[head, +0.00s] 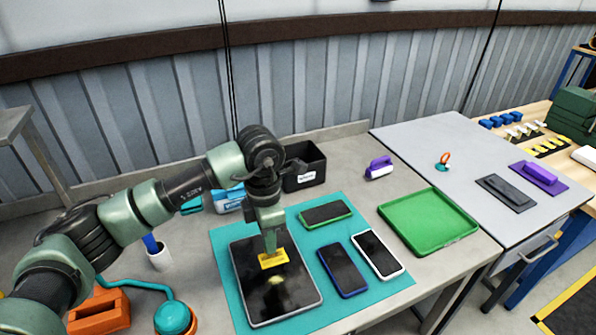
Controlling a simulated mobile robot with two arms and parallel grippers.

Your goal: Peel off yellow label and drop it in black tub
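The yellow label (273,259) shows over the dark screen of a large tablet (246,268) on the teal mat. A yellowish reflection lies below it on the screen, so it looks lifted a little off the glass. My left gripper (270,246) points down at the label's upper edge, its fingers together, and looks shut on it. The exact grip is too small to see clearly. The black tub (305,166) stands at the back of the bench behind my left wrist, with a white tag on its front; its left side is partly hidden. My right gripper is out of view.
Three phones, a green-edged one (325,213), a blue one (343,270) and a white one (377,253), lie on the mat (225,243). A green tray (428,221) is to the right. A purple-handled roller (379,168) stands behind. An orange holder (98,313) is front left.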

